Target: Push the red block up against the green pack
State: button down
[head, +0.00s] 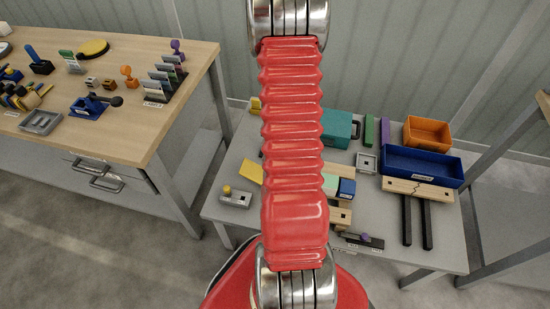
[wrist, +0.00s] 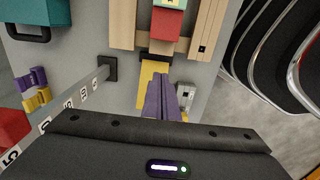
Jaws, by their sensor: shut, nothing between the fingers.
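In the wrist view the red block (wrist: 167,24) sits between two pale wooden rails (wrist: 208,28) near the top edge. The pale green pack (wrist: 166,4) shows just beyond it, cut off by the frame. The green pack also shows in the head view (head: 330,183), beside my arm; the red block is hidden there behind my arm. My gripper (wrist: 161,77) has purple fingers, shut and empty, over the near side of the rails, apart from the red block in the picture.
A yellow piece (wrist: 153,77) and a small grey fixture (wrist: 186,92) lie near the fingertips. A teal case (head: 338,128), blue tray (head: 422,162) and orange bin (head: 427,130) stand farther back and right. A wooden workbench (head: 140,55) with tools is at left.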

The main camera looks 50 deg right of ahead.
dwell(0.3)
jog(key=w+a+r+m+t+h, duration=0.1)
jog(key=w+a+r, duration=0.3)
jog(key=a+r, duration=0.6)
jog(key=w+a+r+m+t, duration=0.1)
jog(key=w+a+r+t, duration=0.15)
jog(key=a+r, duration=0.8)
jog(key=s+a+r+m+t, duration=0.1)
jog(key=s+a+r, duration=0.3)
jog(key=a+r, duration=0.3)
jog(key=s+a+r+m+t+y, duration=0.1)
jog(key=s+a+r, duration=0.4)
jog(key=a+r, duration=0.3)
jog(key=shift+s+a+m, duration=0.15)
jog(key=shift+s+m, duration=0.1)
jog(key=shift+m, duration=0.05)
jog(key=shift+a, duration=0.15)
